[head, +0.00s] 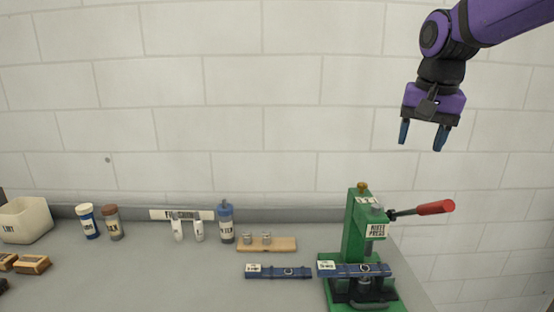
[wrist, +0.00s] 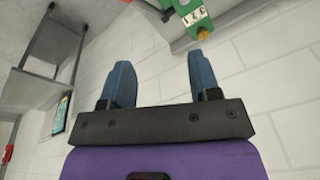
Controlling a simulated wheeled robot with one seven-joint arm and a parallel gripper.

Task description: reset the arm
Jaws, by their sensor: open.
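My gripper (head: 422,134) hangs from my purple arm at the upper right of the head view, in front of the white block wall. It points downward, its two blue fingers apart with nothing between them. In the wrist view, my gripper (wrist: 157,82) also shows open and empty. It is well above the bench and above the green rivet press (head: 357,230), slightly to its right. A green corner of the press (wrist: 190,12) shows at the top of the wrist view.
The press has a red-handled lever (head: 434,208) reaching right. A blue strap (head: 368,270) lies across it, and another blue strap (head: 279,272) lies to its left. A wooden block (head: 267,244), bottles and a white bin (head: 25,220) stand along the grey bench (head: 150,275). Air around my gripper is clear.

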